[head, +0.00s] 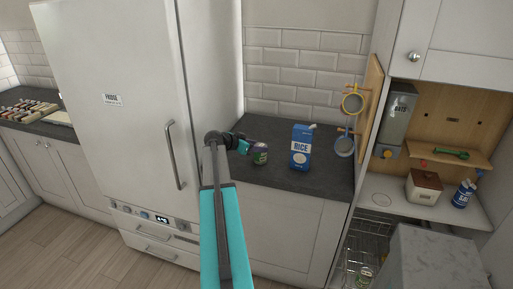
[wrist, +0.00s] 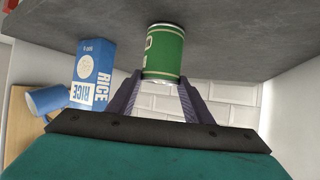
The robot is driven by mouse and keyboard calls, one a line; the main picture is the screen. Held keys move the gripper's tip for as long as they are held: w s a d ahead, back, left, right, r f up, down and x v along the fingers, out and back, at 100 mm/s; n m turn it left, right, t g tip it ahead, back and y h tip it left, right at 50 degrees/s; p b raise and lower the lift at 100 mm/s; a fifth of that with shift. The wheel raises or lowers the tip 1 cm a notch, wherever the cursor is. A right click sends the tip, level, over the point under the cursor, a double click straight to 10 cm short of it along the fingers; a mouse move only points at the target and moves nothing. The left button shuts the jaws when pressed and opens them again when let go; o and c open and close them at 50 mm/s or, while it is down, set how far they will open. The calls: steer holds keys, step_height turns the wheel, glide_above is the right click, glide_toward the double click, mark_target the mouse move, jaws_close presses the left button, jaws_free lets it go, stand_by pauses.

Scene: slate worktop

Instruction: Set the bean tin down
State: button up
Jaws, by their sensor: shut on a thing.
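The bean tin (head: 260,157) is a small can at the worktop, left of the rice box. In the wrist view the tin (wrist: 164,52) shows a green label with pale markings and a metal end. My gripper (head: 250,149) reaches it from the left. In the wrist view the two dark fingers of my gripper (wrist: 160,82) are shut on the tin's sides. The tin looks upright and very close to the slate worktop (head: 300,183). I cannot tell whether its base touches.
A blue and white rice box (head: 300,150) stands right of the tin; it also shows in the wrist view (wrist: 94,72). Blue and yellow-rimmed mugs (head: 345,146) hang farther right. The fridge (head: 125,120) stands left. Bare worktop lies in front of the rice box.

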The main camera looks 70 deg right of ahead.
steer(key=o, duration=1.3)
steer(key=shift+r, duration=0.1)
steer(key=shift+w+a, duration=0.15)
steer(key=shift+a, duration=0.1)
steer(key=b+v, duration=0.3)
steer(key=v, duration=0.8)
steer(key=shift+a+r, duration=0.15)
steer(key=shift+r, duration=0.05)
